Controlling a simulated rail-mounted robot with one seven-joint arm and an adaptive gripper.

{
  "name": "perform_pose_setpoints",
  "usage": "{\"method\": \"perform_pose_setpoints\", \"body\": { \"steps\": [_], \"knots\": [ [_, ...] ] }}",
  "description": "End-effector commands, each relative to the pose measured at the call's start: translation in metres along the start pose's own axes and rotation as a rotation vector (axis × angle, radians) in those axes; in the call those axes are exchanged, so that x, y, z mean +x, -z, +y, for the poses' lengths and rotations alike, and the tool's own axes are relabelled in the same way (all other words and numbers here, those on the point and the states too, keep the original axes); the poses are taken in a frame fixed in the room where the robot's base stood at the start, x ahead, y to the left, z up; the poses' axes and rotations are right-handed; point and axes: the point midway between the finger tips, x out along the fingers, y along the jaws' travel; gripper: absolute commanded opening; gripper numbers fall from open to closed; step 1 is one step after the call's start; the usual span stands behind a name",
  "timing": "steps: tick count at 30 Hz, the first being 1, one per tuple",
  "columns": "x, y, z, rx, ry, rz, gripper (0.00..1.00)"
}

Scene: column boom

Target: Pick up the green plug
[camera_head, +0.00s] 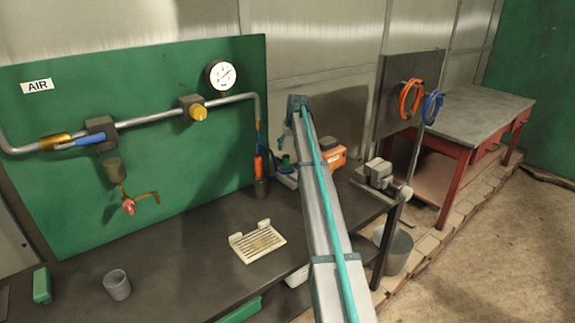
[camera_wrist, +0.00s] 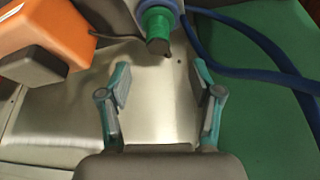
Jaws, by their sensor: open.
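In the head view a small green part (camera_head: 285,161) shows just left of my arm, likely the same plug. My gripper (camera_wrist: 160,82) is open, its two teal and grey fingers apart with nothing between them. The plug lies beyond the fingertips, roughly centred on the gap and not touched. My arm's boom hides part of this area in the head view.
An orange box (camera_wrist: 50,30) stands left of the plug, and blue hoses (camera_wrist: 240,42) run to its right. On the dark bench are a cream slotted tray (camera_head: 257,243), a grey cup (camera_head: 117,284) and a vise (camera_head: 380,174). A green air panel (camera_head: 200,150) stands behind.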

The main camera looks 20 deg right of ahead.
Motion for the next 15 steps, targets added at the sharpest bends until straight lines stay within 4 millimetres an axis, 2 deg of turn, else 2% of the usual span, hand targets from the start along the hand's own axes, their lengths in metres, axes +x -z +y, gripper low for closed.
{"method": "perform_pose_setpoints", "body": {
  "steps": [9,15],
  "knots": [
    [0.041,0.000,0.001,0.004,0.002,0.000,0.64],
    [0.052,0.000,0.002,0.005,0.002,0.000,0.64]
  ]
}}
